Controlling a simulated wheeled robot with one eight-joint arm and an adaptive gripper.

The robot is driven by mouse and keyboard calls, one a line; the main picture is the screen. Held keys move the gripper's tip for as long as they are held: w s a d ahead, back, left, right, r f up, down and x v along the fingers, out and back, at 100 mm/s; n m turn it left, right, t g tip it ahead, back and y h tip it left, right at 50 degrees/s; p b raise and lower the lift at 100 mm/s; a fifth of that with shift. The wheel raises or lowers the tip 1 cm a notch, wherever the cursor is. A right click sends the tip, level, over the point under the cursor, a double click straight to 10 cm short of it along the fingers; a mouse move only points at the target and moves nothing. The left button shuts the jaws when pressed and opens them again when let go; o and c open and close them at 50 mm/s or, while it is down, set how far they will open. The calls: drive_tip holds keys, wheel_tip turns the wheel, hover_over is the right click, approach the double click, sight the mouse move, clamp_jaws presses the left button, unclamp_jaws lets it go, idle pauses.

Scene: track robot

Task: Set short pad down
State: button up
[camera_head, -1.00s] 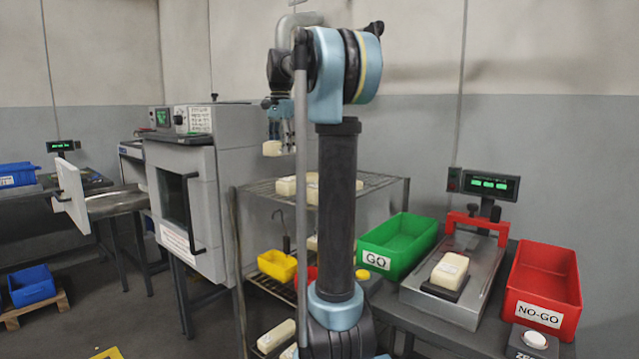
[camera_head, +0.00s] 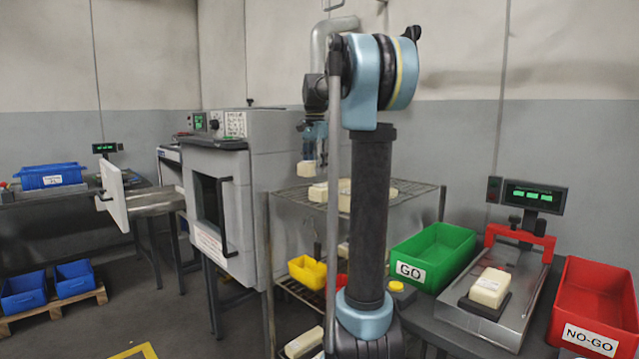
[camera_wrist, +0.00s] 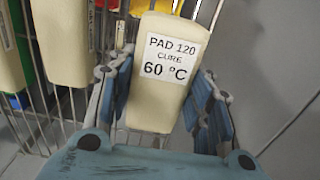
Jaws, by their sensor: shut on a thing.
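My gripper (camera_head: 314,150) is shut on a cream pad (camera_head: 306,168) and holds it just above the left part of the wire rack's top shelf (camera_head: 300,196). In the wrist view the pad (camera_wrist: 150,112) stands between both blue fingers of my gripper (camera_wrist: 165,90). Its white label reads "PAD 120 CURE 60 °C". Whether its bottom touches the shelf I cannot tell. Other cream pads (camera_head: 318,192) sit on that shelf, partly behind my arm. Two also show at the left in the wrist view, the nearer one (camera_wrist: 62,45) close to my left finger.
A yellow bin (camera_head: 307,272) sits on a lower shelf.

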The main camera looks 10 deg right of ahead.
drive_tip(key=shift+f, duration=2.35)
drive_tip(key=shift+f, duration=0.15)
drive_tip(key=o, duration=1)
wheel_tip(320, 180, up, 12)
drive_tip(key=shift+r, duration=0.15)
